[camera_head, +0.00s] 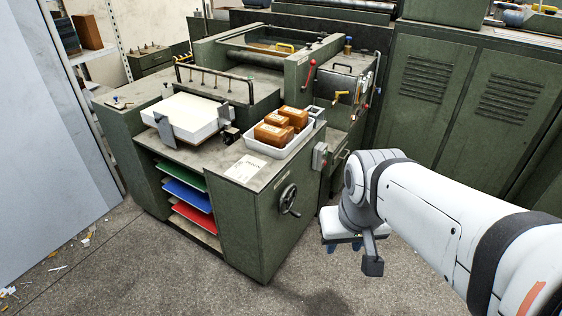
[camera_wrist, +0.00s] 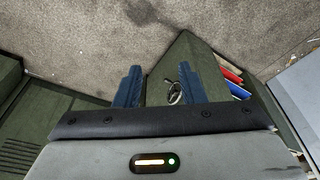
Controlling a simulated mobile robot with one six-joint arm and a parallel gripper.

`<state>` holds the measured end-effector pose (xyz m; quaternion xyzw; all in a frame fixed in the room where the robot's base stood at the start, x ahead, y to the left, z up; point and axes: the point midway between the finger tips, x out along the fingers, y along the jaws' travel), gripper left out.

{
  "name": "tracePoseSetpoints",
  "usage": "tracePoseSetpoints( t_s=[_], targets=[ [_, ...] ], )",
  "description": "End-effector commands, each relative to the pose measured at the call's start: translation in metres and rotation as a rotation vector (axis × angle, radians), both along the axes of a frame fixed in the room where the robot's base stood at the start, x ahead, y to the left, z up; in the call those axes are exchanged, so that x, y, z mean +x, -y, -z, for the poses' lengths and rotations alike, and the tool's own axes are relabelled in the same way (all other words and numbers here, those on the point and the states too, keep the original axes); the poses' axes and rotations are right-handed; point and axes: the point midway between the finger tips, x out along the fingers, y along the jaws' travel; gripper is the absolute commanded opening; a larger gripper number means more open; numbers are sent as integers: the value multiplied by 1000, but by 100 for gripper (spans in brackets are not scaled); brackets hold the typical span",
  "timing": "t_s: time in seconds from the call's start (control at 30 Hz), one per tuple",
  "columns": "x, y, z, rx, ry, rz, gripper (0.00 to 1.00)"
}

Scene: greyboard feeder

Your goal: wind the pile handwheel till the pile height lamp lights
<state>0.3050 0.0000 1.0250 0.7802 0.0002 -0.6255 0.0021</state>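The pile handwheel (camera_head: 289,200), a dark spoked wheel with a crank knob, is on the side of the green feeder cabinet (camera_head: 262,222). It also shows in the wrist view (camera_wrist: 175,94), beyond my fingers and apart from them. My gripper (camera_head: 343,244) hangs to the right of the wheel, with blue fingers partly hidden. In the wrist view its fingers (camera_wrist: 159,68) stand wide apart with nothing held between them. A white sheet pile (camera_head: 185,117) lies on top of the feeder. I cannot make out a lit pile height lamp; a small grey box (camera_head: 320,156) is on the cabinet corner.
A white tray (camera_head: 285,149) with brown blocks (camera_head: 273,132) sits on the cabinet top above the wheel. Red, blue and green sheets (camera_head: 187,194) lie on open shelves. Green lockers (camera_head: 420,85) stand behind my arm. The floor (camera_head: 180,275) in front is clear.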

Motion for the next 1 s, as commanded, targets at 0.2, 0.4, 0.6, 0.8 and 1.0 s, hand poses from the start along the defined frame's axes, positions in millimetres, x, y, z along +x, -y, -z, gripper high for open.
tracePoseSetpoints(
  t_s=[0.2, 0.4, 0.6, 0.8, 1.0],
  targets=[
    [1, -1, 2, 6, -4, 6, 43],
    [27, -33, 34, 121, -82, 122, 43],
    [89, -57, 92, 376, -234, 363, 43],
    [166, -72, 153, 650, -383, 610, 43],
    [250, -72, 225, 934, -523, 844, 43]
  ],
)
